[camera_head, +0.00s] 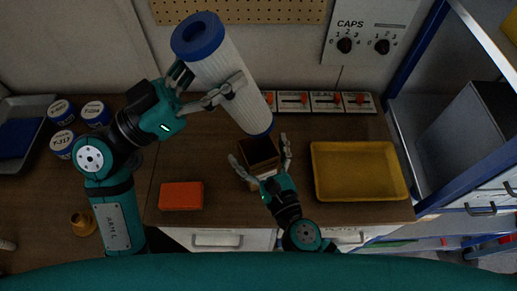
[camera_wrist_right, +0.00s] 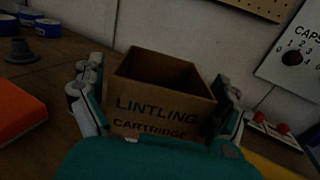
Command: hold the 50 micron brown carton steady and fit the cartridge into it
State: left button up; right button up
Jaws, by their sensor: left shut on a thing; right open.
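The white cylindrical cartridge (camera_head: 232,85) with blue end caps is tilted, its lower end at the upper edge of the carton in the head view. Whether it touches the carton, I cannot tell. My left gripper (camera_head: 209,90) is shut on the cartridge near its upper half. The brown carton (camera_head: 260,153) stands open-topped at the bench's middle. In the right wrist view the carton (camera_wrist_right: 158,118) reads "LINTLING CARTRIDGE"; no micron number is legible, and the cartridge is out of view. My right gripper (camera_head: 262,150) is open, with fingers on either side of the carton.
A yellow tray (camera_head: 358,196) lies right of the carton, an orange block (camera_head: 181,196) to the left. Red-switched panels (camera_head: 293,101) line the back wall. A blue-framed shelf (camera_head: 428,45) bounds the right.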

jog(key=shift+w, duration=0.1)
jog(key=c, duration=1.1)
